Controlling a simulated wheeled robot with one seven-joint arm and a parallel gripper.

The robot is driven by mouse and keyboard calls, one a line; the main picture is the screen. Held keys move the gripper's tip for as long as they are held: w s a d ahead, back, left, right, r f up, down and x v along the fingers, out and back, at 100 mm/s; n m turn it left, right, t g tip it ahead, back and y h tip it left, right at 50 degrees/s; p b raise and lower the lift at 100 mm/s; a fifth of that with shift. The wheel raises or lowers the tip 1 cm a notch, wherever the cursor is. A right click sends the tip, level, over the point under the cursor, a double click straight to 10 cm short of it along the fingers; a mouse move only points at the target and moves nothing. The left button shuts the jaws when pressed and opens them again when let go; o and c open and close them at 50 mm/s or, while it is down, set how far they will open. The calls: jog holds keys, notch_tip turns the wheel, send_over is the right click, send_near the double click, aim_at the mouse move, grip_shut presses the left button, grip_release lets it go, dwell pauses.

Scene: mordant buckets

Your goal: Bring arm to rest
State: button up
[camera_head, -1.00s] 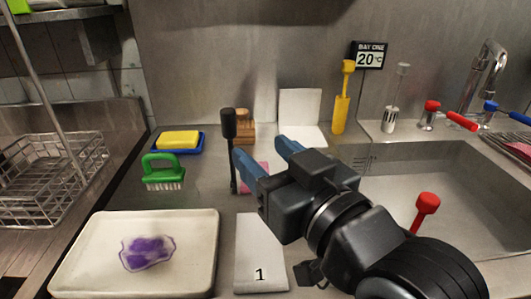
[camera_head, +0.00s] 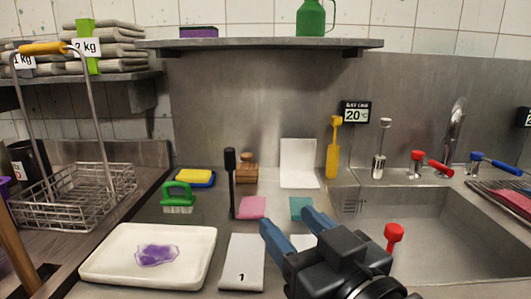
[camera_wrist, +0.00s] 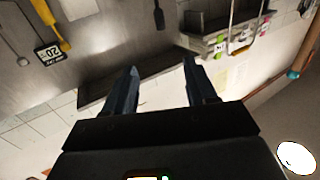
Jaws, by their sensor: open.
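My gripper (camera_head: 290,230) is at the lower middle right of the head view, over the counter's front right beside the sink. Its two blue fingers are apart, with nothing between them. In the wrist view the fingers (camera_wrist: 162,85) are also spread and empty, and that view is tilted, facing walls and shelves. My arm hides part of the counter and part of a white card behind it.
A white tray (camera_head: 104,270) with a purple patch (camera_head: 157,255) lies front left, next to a card marked 1 (camera_head: 241,262). A black-handled tool (camera_head: 231,180) stands upright behind. A wire basket (camera_head: 70,195) is left; the sink (camera_head: 440,225) with a red knob (camera_head: 394,232) is right.

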jog(key=s+d+f+m+h+p, duration=0.1)
jog(key=s+d+f+m+h, duration=0.15)
jog(key=s+d+f, duration=0.45)
jog(key=s+d+f+m+h, duration=0.25)
jog(key=s+d+f, duration=0.25)
jog(key=s+f, duration=0.35)
jog(key=s+d+h, duration=0.1)
jog(key=s+d, duration=0.2)
jog(key=s, duration=0.6)
jog(key=s+d+f+g+h+p, duration=0.1)
jog(key=s+d, duration=0.2)
jog(key=s, duration=0.7)
jog(key=shift+f+g+h, duration=0.15)
jog(key=shift+g+h, duration=0.15)
